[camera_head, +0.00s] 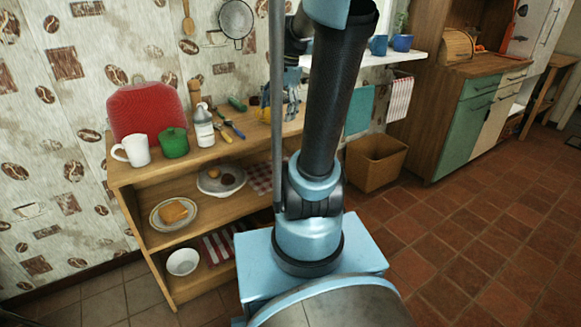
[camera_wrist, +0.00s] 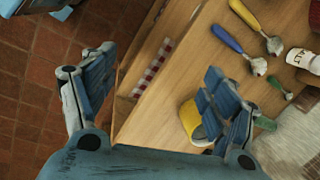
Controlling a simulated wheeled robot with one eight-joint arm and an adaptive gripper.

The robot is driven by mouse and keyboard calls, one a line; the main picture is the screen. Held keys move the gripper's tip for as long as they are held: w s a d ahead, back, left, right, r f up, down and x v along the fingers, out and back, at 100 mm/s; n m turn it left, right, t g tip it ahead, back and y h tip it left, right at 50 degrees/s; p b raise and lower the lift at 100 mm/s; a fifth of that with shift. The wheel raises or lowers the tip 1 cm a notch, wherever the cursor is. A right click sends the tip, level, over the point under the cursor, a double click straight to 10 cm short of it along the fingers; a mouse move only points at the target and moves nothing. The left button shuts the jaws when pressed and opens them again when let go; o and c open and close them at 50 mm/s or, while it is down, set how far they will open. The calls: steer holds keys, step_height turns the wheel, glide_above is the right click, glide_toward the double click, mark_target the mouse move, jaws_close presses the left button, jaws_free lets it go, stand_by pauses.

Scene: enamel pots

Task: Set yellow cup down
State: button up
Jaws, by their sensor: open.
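The yellow cup (camera_wrist: 189,119) shows in the wrist view beside the right finger of my gripper, which hides part of it. It appears to be on the wooden shelf top (camera_wrist: 185,75). My gripper (camera_wrist: 155,90) is open, its two blue fingers spread wide with a clear gap between them. I cannot tell whether the right finger touches the cup. In the head view my gripper (camera_head: 291,100) is low over the right end of the shelf top, partly behind my arm.
On the shelf top stand a white mug (camera_head: 134,150), a green lidded pot (camera_head: 174,143), a white bottle (camera_head: 204,127) and a red rounded object (camera_head: 147,107). Spoons with blue (camera_wrist: 221,38) and yellow (camera_wrist: 243,14) handles lie nearby.

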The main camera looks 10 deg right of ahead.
steer(key=s+f+n+h, duration=0.1)
steer(key=s+f+n, duration=0.4)
steer(key=s, duration=0.3)
steer(key=s+f+n+t+h, duration=0.1)
steer(key=s+f+n, duration=0.4)
steer(key=s+f, duration=0.2)
steer(key=shift+s+f+n, duration=0.15)
steer(key=shift+s+n, duration=0.15)
steer(key=shift+s, duration=0.7)
steer(key=shift+d, duration=0.1)
